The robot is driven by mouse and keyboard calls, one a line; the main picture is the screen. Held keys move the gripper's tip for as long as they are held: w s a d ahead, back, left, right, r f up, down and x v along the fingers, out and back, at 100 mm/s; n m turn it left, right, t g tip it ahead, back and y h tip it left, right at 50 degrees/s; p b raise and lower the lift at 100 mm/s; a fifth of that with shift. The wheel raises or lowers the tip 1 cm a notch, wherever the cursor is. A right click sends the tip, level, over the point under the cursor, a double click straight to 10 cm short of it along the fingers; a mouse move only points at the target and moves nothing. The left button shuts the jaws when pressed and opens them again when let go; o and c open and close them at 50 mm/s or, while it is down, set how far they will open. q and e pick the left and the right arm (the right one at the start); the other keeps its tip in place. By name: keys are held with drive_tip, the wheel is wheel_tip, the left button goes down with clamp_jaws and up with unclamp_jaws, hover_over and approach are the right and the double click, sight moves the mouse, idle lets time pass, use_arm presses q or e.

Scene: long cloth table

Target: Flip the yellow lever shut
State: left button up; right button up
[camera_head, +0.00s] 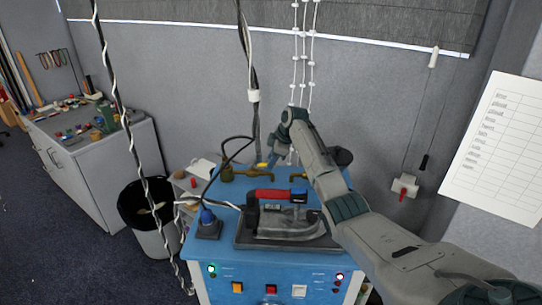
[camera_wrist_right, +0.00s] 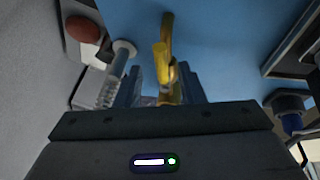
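The yellow lever (camera_wrist_right: 162,55) shows in the middle of the right wrist view, on a brass-coloured fitting. In the head view a small yellow part of it (camera_head: 262,166) shows at the back of the blue-topped station, beside a brass valve (camera_head: 235,173). My right gripper (camera_wrist_right: 160,82) has its two fingers apart, with the yellow and brass part between them. A gap shows on the left side; I cannot tell if either finger touches. In the head view the right gripper (camera_head: 273,158) is small and partly hidden by its own wrist. My left gripper is not in view.
An iron with a red handle (camera_head: 272,194) rests on a dark plate on the blue station (camera_head: 222,190). A blue-capped connector (camera_head: 207,222) stands at its left. Cables hang over the station. A black bin (camera_head: 145,204) and a grey cabinet (camera_head: 100,165) are to the left.

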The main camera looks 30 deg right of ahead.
drive_tip(key=shift+a+f, duration=0.1)
drive_tip(key=shift+f, duration=0.3)
drive_tip(key=shift+w, duration=0.1)
clamp_jaws()
drive_tip(key=shift+f, duration=0.1)
